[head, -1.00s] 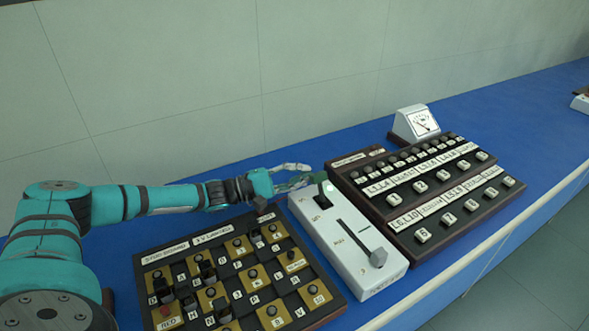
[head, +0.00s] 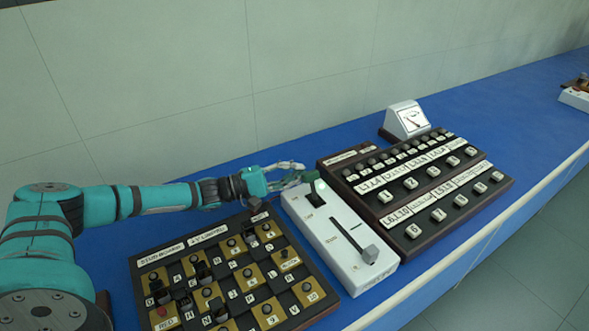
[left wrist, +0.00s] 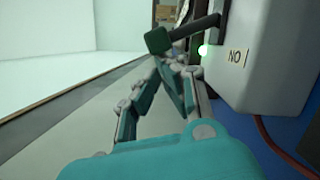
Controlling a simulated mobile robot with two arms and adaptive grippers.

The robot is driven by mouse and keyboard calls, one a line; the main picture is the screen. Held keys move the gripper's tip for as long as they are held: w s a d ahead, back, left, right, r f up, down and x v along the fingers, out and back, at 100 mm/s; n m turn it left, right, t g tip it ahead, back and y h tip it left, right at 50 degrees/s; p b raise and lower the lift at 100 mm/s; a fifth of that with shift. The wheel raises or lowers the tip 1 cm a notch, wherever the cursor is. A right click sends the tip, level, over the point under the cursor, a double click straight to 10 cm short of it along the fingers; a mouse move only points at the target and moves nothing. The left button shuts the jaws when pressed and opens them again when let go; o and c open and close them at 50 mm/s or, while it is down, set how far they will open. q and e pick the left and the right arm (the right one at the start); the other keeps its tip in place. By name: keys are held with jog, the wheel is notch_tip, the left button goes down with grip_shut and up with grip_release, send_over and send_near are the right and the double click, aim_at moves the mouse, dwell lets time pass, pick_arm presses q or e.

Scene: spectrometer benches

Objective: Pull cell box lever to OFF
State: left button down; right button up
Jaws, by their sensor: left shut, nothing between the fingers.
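The cell box is a white box (head: 350,262) on the blue bench, with a black slot, a slider and a small lit lamp on top. Its lever has a dark green end (head: 309,176) at the box's far end. In the left wrist view the lever's green tip (left wrist: 158,40) sits on a black rod coming from the box, beside an "ON" label (left wrist: 237,57) seen upside down. My left gripper (head: 296,171) is shut and empty close to the lever's end. In the left wrist view its fingertips (left wrist: 172,64) lie just below the tip; I cannot tell whether they touch.
A board of labelled yellow and black squares with knobs (head: 143,255) lies left of the box. A dark panel with rows of labelled knobs (head: 495,199) stands to the right, with a white meter (head: 407,121) behind it.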

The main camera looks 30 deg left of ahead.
aim_at(306, 179)
pick_arm(q)
jog(key=shift+s+d+r+m+p, duration=0.1)
jog(key=shift+d+r+m+p, duration=0.15)
jog(key=shift+r+m+p, duration=0.5)
jog(key=d+m+p, duration=0.1)
jog(key=p, duration=0.1)
jog(key=s+r+m+p, duration=0.1)
jog(key=m+p, duration=0.1)
jog(key=d+m+g+y+p, duration=0.1)
jog(key=p, duration=0.1)
jog(key=shift+s+d+r+p, duration=0.3)
jog(key=shift+r+p, duration=0.05)
jog(key=shift+p, duration=0.05)
jog(key=shift+s+d+m+p, duration=0.3)
jog(key=shift+d+m+p, duration=0.25)
jog(key=shift+m+p, duration=0.5)
jog(key=shift+s+d+p, duration=0.25)
jog(key=shift+d+p, duration=0.15)
jog(key=shift+p, duration=0.1)
